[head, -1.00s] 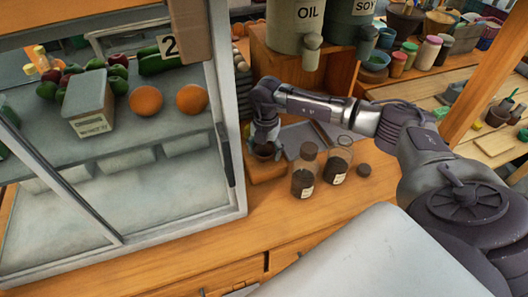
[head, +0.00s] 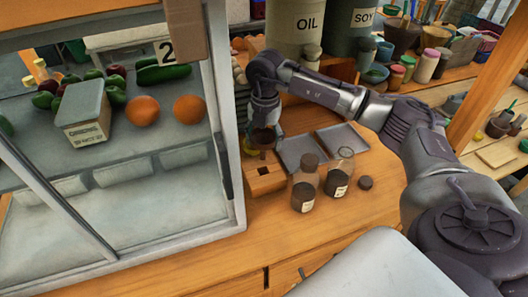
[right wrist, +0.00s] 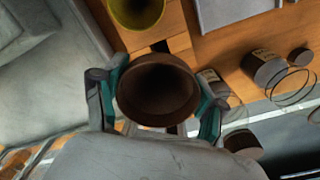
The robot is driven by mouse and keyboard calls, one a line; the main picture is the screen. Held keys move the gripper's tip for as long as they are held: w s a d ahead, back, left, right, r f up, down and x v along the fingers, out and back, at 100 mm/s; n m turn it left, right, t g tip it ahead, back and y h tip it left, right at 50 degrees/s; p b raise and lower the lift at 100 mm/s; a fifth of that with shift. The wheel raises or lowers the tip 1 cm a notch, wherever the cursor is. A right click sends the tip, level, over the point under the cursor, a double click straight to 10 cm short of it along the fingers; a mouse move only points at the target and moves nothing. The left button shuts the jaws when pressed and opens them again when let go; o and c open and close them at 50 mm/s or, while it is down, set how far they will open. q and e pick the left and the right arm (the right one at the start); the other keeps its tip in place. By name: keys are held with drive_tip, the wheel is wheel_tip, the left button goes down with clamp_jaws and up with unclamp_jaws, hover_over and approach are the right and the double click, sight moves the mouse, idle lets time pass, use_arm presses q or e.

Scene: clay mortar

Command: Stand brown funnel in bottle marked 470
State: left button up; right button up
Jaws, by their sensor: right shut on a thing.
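My right gripper (head: 263,122) is shut on the brown funnel (right wrist: 158,92), with one finger on each side of its rim. In the head view the brown funnel (head: 263,138) is held above a wooden block (head: 265,182) with a dark square hole. Two clear bottles with dark contents and pale labels stand to the right: a nearer one with a dark cap (head: 304,186) and an open one (head: 339,178). The label marks are too small to read. In the right wrist view the open bottle's rim (right wrist: 291,88) shows at right. My left gripper is not in view.
A yellow-green funnel (right wrist: 136,10) is beside the brown one. A loose dark cap (head: 365,183) lies right of the bottles. A grey tray (head: 325,143) lies behind them. A glass-fronted case (head: 236,190) stands close at left. The counter in front is clear.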

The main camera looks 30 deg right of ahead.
drive_tip(key=shift+r+p, duration=1.7)
drive_tip(key=shift+r, duration=1.05)
